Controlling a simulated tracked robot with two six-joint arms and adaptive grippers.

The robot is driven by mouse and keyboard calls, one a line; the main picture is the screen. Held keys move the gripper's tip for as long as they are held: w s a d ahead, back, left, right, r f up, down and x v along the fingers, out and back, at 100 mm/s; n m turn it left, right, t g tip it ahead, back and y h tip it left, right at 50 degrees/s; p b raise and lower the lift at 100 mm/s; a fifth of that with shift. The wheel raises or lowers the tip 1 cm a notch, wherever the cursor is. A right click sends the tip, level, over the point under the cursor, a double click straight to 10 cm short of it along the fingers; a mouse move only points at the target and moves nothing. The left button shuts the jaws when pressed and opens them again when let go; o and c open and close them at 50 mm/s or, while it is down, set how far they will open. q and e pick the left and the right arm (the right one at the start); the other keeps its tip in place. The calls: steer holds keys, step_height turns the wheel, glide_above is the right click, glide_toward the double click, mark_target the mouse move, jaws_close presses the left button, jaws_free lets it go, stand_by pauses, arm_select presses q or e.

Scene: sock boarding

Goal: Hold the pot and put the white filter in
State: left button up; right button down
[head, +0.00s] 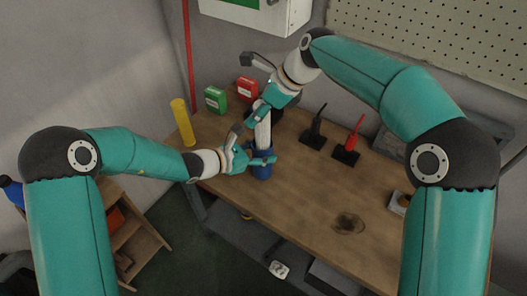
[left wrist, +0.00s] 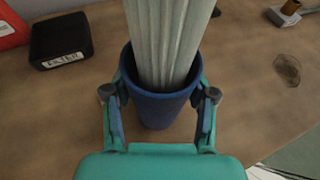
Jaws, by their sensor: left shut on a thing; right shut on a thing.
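The blue pot (head: 262,171) stands upright on the wooden bench near its front left edge. My left gripper (head: 259,159) is shut on the pot, with one finger on each side below the rim; the pot also shows in the left wrist view (left wrist: 160,108). The white pleated filter (head: 263,132) is upright above the pot. My right gripper (head: 260,106) is shut on the filter's upper part. In the left wrist view the filter (left wrist: 166,45) has its lower end within the pot's mouth; how deep it sits, I cannot tell.
A yellow cylinder (head: 183,121), a green box (head: 215,99) and a red box (head: 247,89) stand behind the pot. A black tool (head: 315,130) and a red tool (head: 350,142) stand to the right. The bench front is clear around a dark stain (head: 348,223).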

steer(key=c, duration=0.6)
jaws_free()
arm_select(q)
steer(key=o, duration=1.3)
arm_select(e)
steer(key=v, duration=1.2)
steer(key=shift+w, duration=0.15)
